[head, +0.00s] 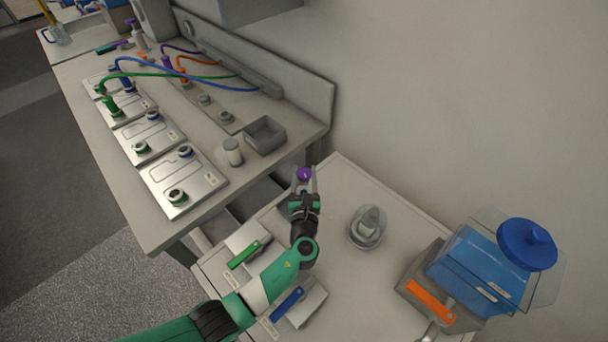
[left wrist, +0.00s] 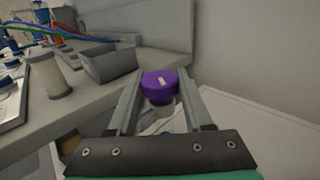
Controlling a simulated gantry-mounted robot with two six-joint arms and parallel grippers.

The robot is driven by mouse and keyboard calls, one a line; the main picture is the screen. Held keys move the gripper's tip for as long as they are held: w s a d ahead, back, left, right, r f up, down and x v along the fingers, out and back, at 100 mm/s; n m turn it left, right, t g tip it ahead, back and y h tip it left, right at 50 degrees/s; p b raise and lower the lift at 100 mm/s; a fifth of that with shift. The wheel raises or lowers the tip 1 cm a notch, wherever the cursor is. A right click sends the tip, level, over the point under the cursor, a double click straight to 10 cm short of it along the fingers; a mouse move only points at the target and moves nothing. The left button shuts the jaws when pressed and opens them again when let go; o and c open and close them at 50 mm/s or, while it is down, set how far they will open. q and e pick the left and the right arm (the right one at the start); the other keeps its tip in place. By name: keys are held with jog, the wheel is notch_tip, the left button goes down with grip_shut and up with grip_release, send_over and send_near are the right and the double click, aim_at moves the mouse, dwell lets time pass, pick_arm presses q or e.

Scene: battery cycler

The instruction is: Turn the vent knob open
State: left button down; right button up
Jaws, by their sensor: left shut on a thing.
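The vent knob, a purple round cap with a small white mark, shows in the head view (head: 304,174) near the back left edge of the white cabinet top (head: 345,180). In the left wrist view the purple knob (left wrist: 159,84) sits between the two finger bars on a grey stem. My left gripper (head: 304,184) is shut on the knob, coming from the front; it also shows in the left wrist view (left wrist: 160,98). The white mark points up and slightly right in the wrist view. My right gripper is not in view.
A clear dome (head: 368,226) stands right of my left arm, and a blue tank (head: 478,262) with a blue lid is farther right. Green (head: 244,254) and blue (head: 287,303) handles lie beside my arm. A grey bin (head: 265,135) and white jar (head: 233,151) stand on the bench.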

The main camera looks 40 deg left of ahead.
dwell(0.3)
pick_arm(q)
jog(key=shift+c, duration=1.5)
grip_release()
